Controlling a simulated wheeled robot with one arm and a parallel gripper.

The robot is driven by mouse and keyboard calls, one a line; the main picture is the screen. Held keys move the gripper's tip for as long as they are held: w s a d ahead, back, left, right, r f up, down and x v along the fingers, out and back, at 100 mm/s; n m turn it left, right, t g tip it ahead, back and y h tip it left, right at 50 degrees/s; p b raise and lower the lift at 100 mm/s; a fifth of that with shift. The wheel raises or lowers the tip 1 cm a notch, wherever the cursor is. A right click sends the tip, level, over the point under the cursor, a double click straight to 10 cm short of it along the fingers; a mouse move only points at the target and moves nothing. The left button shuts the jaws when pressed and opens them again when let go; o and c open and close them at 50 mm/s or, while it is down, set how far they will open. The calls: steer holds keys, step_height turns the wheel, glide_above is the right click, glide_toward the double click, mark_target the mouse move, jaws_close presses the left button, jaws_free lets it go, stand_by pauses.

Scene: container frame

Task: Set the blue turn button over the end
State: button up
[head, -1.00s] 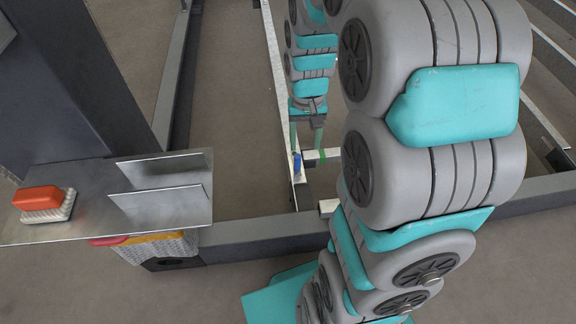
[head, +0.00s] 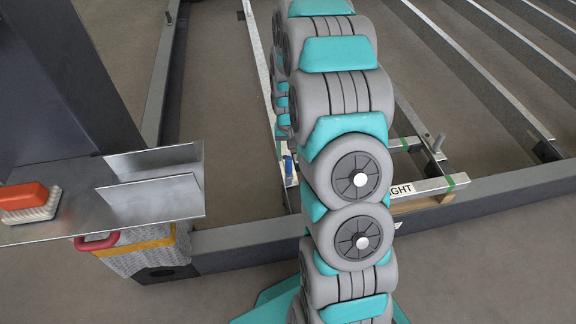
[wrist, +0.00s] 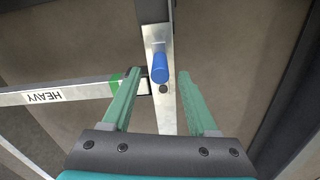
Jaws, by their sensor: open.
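In the head view the blue button (head: 289,166) is small, left of my arm. My gripper (wrist: 159,80) is open and empty, its two green fingers apart. In the wrist view the button shows between and beyond the fingertips; contact is not visible. A bar labelled HEAVY (wrist: 43,96), with a green band, meets the strip from the left. In the head view my arm hides the gripper.
A metal shelf (head: 60,213) at left carries an orange-topped brush (head: 28,203) and an upright bracket (head: 150,198). A crate with a red handle (head: 135,250) stands below. A bar labelled LIGHT (head: 410,189) lies right of my arm. Dark frame beams surround open floor.

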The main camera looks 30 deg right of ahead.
mark_target(289, 165)
step_height(289, 165, down, 6)
steer(key=shift+r, duration=0.2)
jaws_close()
stand_by(0.4)
stand_by(1.0)
